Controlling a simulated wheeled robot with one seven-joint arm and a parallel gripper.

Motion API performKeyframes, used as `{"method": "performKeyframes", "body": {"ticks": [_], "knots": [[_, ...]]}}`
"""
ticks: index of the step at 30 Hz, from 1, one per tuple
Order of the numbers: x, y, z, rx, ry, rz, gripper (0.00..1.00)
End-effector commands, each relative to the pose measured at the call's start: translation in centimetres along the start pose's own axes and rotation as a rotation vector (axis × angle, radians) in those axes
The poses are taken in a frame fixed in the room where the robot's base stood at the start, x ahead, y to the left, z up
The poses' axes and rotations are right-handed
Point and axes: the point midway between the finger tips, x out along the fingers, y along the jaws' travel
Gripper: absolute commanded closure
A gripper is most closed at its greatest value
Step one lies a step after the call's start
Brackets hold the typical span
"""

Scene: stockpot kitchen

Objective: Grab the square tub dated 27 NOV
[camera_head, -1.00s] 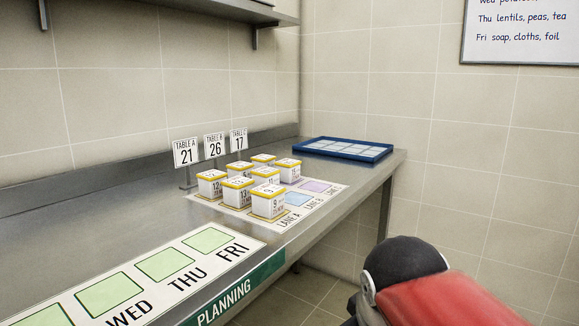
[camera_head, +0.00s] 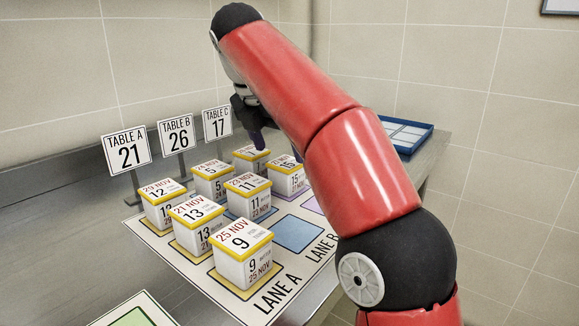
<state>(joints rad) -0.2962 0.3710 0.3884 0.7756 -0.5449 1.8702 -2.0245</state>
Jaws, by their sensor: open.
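Several square white tubs with yellow-edged lids stand in three rows on a lane mat (camera_head: 310,262). Readable lid dates are 29 NOV on one tub (camera_head: 161,212), 21 NOV on another (camera_head: 197,232) and 25 NOV on the front tub (camera_head: 240,268). The right-hand tub marked 15 (camera_head: 288,182) has a side date that looks like 27 NOV, but it is small and its lid date is partly covered. My gripper (camera_head: 277,148) is open and empty above the far row, with its fingers near this tub and the partly hidden tub behind (camera_head: 249,160). I cannot tell whether they touch.
Signs for Table A (camera_head: 126,150), Table B (camera_head: 176,135) and Table C (camera_head: 217,123) stand behind the rows. A blue-rimmed tray (camera_head: 412,146) lies at the far right of the counter. A blue square (camera_head: 298,234) on the mat is bare. My arm covers part of the mat.

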Motion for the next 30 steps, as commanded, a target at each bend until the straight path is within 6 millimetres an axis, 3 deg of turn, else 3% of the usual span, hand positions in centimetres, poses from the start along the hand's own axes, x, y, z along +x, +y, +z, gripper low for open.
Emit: {"method": "performKeyframes", "body": {"ticks": [11,19,28,30], "knots": [[3.0,-0.3,0.2,0.004,0.000,-0.002,0.20],[6.7,-0.5,0.3,0.004,0.000,-0.001,0.20],[7.1,-0.4,0.3,0.004,0.000,0.002,0.20],[7.1,-0.4,0.3,0.004,0.000,0.002,0.29]]}}
